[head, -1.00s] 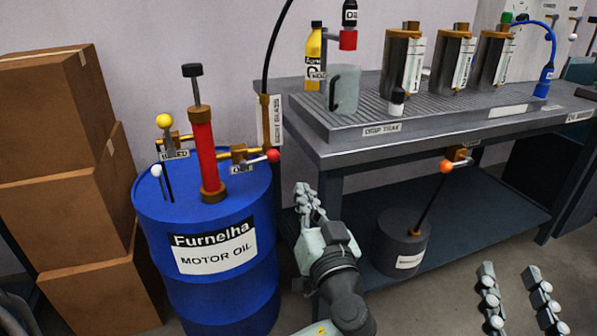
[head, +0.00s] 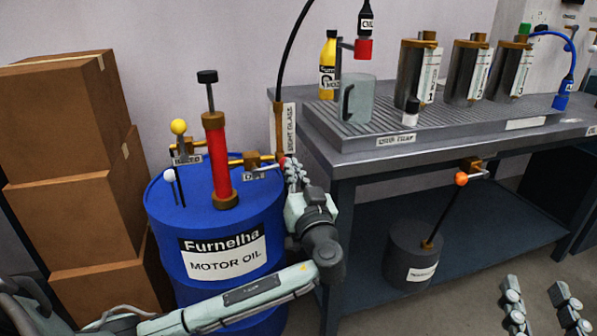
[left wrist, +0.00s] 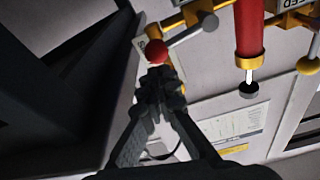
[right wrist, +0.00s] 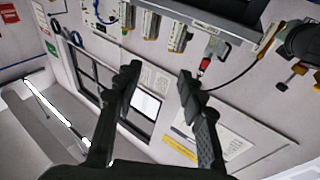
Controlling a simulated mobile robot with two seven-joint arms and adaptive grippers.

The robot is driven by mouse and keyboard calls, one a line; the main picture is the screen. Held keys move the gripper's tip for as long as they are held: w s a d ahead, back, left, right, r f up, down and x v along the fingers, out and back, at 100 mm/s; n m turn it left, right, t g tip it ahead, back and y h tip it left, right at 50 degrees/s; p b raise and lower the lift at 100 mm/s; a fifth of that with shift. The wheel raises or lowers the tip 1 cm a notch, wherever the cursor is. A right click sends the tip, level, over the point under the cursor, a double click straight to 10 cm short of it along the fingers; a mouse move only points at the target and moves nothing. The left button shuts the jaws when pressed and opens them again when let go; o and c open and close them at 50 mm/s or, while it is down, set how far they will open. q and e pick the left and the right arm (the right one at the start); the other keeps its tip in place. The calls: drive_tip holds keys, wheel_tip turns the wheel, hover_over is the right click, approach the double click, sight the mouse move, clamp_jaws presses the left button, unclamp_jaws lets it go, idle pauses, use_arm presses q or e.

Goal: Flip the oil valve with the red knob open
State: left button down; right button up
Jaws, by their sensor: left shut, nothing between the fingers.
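The red knob (head: 281,161) sits on the end of a lever pointing right from the brass oil valve (head: 252,160) on top of the blue drum (head: 215,215). The gripper partly hides it in the head view. The left wrist view shows the red knob (left wrist: 157,52) and its silver lever (left wrist: 190,33) clearly. My left gripper (head: 293,172) is shut and empty, its fingertips (left wrist: 160,80) right by the knob. I cannot tell whether they touch it. My right gripper (head: 540,300) is open and empty at the lower right; its spread fingers also show in the right wrist view (right wrist: 157,83).
A red pump (head: 217,160) and a yellow-knobbed valve (head: 178,127) stand on the drum. A grey workbench (head: 345,158) is close on the right, with an orange-knobbed valve (head: 461,179) below its top. Cardboard boxes (head: 75,180) are stacked at the left.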

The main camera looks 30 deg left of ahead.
use_arm(q)
drive_tip(key=shift+a+f, duration=0.1)
idle(0.3)
drive_tip(key=shift+w+a+f+m+b, duration=0.2)
drive_tip(key=shift+f+m+b, duration=0.15)
drive_tip(key=shift+b, duration=0.7)
drive_tip(key=shift+w+a+f+m+b, duration=0.2)
drive_tip(key=shift+f+b, duration=0.25)
drive_tip(key=shift+b, duration=0.6)
use_arm(e)
drive_tip(key=s+d+r+t+y, duration=0.2)
drive_tip(key=s+r+t, duration=0.3)
drive_tip(key=r+t, duration=0.2)
drive_tip(key=shift+r+m+t, duration=0.3)
drive_tip(key=shift+r, duration=0.8)
use_arm(q)
drive_tip(key=shift+s, duration=0.1)
use_arm(e)
drive_tip(key=shift+d, duration=0.1)
use_arm(q)
drive_tip(key=shift+d+r, duration=0.1)
use_arm(e)
drive_tip(key=shift+s+d, duration=0.1)
drive_tip(key=shift+s, duration=0.05)
